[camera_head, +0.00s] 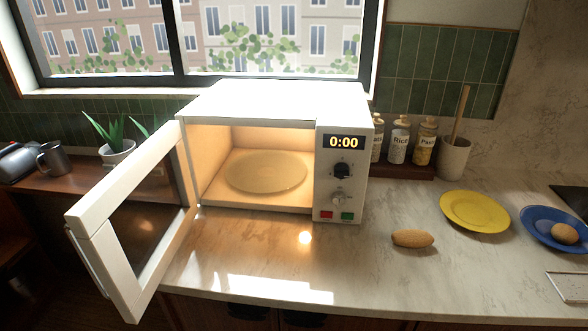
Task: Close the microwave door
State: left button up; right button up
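A white microwave (278,103) stands on the pale marble counter under the window. Its door (137,215) is hinged on the left and stands wide open, swung out toward me past the counter's front left. The cavity is lit and holds only a round turntable plate (265,171). The control panel (343,172) on the right reads 0:00, with two knobs and a green and a red button. Neither of my grippers shows in the head view.
A brown roll or potato (413,238) lies on the counter (380,275) right of the microwave. A yellow plate (475,212) and a blue plate (535,233) are farther right. Jars (398,142) and a utensil pot (454,160) stand behind. A potted plant (117,148) is left. The counter before the microwave is clear.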

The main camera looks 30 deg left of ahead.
aim_at(127, 230)
jog(key=j, duration=1.15)
jog(key=j+u, duration=0.1)
jog(key=j, duration=1.05)
